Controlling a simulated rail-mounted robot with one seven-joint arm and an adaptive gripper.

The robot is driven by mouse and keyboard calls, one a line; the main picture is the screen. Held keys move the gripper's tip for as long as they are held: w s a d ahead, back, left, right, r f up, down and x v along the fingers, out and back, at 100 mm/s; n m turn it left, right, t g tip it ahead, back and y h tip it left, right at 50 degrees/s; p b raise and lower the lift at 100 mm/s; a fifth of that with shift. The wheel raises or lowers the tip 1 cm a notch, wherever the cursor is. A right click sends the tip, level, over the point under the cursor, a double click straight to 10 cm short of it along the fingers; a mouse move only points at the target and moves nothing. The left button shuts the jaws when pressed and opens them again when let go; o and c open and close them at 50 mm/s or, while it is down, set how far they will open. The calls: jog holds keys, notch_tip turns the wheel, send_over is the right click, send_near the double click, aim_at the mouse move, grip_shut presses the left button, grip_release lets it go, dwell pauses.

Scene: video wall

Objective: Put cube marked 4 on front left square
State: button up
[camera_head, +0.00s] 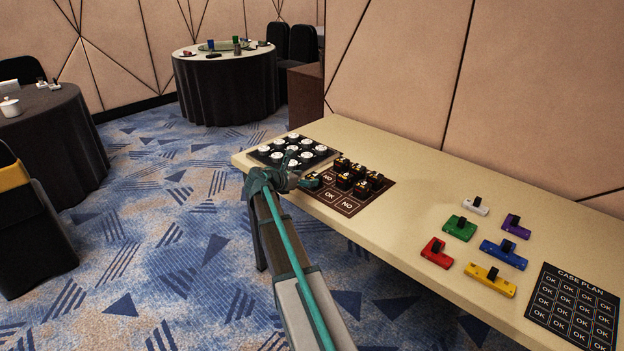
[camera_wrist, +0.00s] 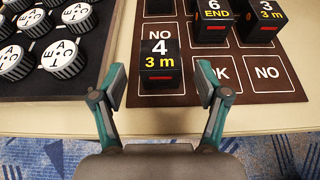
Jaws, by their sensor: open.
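The cube marked 4 (camera_wrist: 160,62) is black, with a white 4 and a yellow "3 m" label. In the head view the cube (camera_head: 312,181) is at the mat's left corner, partly hidden by my gripper. My gripper (camera_wrist: 162,84) is open, one finger on each side of the cube, with visible gaps to both. In the head view my gripper (camera_head: 287,178) is at the table's front edge.
Other marked cubes, including the cube marked 6 (camera_wrist: 213,20) and the cube marked 3 (camera_wrist: 262,22), stand behind on the mat. A black tray of white-topped pieces (camera_head: 292,150) is left. Coloured blocks (camera_head: 460,228) and a Case Plan board (camera_head: 575,305) are right. Bare table lies between.

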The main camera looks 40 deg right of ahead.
jog(key=v, duration=0.7)
jog(key=s+a+f+m+g+y, duration=0.1)
jog(key=s+a+f+m+y, duration=0.1)
jog(key=s+a+f, duration=0.65)
jog(key=s+a+f+m+g+y, duration=0.1)
jog(key=s+a+f+m+y, duration=0.15)
jog(key=f, duration=1.15)
jog(key=s+a+f+m+g+y, duration=0.1)
jog(key=s+a+f+m+y, duration=0.15)
jog(key=s+a+f, duration=0.6)
jog(key=s+a+f+m+g+y, duration=0.2)
jog(key=s+a+f+m, duration=0.2)
jog(key=s, duration=0.7)
jog(key=s+a+f+m+g+y, duration=0.1)
jog(key=s+a+f+m+y, duration=0.1)
jog(key=s+a+f+m, duration=0.2)
jog(key=s+a+f+m+g+y, duration=0.2)
jog(key=s+a+f, duration=0.6)
jog(key=s, duration=1)
notch_tip(320, 180, down, 2)
jog(key=m, duration=0.2)
jog(key=shift+s+a+f+m+g, duration=0.15)
jog(key=shift+a+f+m+g, duration=0.05)
jog(key=shift+a+m+g, duration=0.1)
jog(key=shift+d, duration=0.1)
notch_tip(320, 180, up, 10)
jog(key=p, duration=1)
